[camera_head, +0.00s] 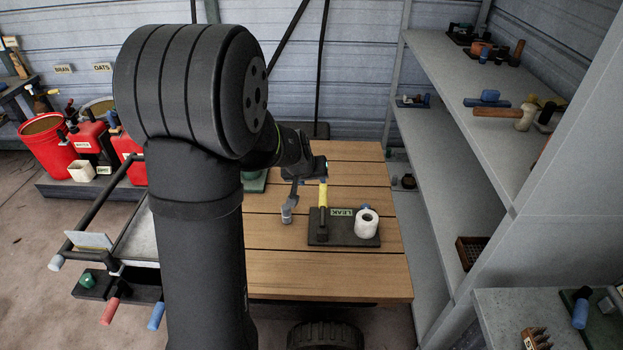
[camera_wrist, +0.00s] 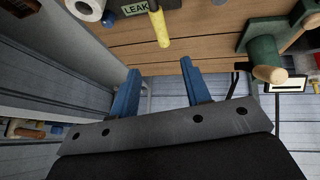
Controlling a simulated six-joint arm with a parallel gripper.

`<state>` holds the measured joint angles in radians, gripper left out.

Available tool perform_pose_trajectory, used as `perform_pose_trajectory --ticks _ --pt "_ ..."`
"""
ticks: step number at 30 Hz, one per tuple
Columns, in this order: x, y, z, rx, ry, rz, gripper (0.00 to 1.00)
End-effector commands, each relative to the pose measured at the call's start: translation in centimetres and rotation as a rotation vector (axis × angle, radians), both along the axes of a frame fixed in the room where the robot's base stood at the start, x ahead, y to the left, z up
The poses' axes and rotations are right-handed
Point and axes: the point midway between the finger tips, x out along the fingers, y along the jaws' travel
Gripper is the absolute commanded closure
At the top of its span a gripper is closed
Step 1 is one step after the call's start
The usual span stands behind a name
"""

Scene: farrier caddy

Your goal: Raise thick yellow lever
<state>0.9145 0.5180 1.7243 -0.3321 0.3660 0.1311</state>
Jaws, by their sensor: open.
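The thick yellow lever (camera_head: 323,195) stands out from a dark base plate (camera_head: 344,243) on the wooden table. Its exact tilt is hard to tell. In the wrist view the yellow grip (camera_wrist: 160,28) shows at the top, just beyond and between the lines of my fingers. My gripper (camera_wrist: 160,68) is open, with two blue fingers and nothing between them. It is apart from the lever. In the head view my arm reaches over the table to the lever's upper left, and my fingers are hard to make out there.
A white roll (camera_head: 367,222) and a LEAK label (camera_head: 346,212) share the lever's plate; the roll is right of the lever. In the wrist view a green block with a round wooden knob (camera_wrist: 270,73) is at right. Shelves (camera_head: 470,100) stand right of the table. The table front (camera_head: 330,280) is clear.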

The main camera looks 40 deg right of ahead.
Motion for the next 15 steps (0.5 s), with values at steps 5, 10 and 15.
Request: perform_pose_trajectory --ticks 5,10,15 --pt "-0.1 -1.4 -0.8 0.048 -0.010 -0.074 0.93" --pt "-0.5 -5.5 -3.7 0.226 -0.058 -0.321 1.00" --pt "-0.4 -9.2 -7.1 0.469 -0.135 -0.591 1.00"
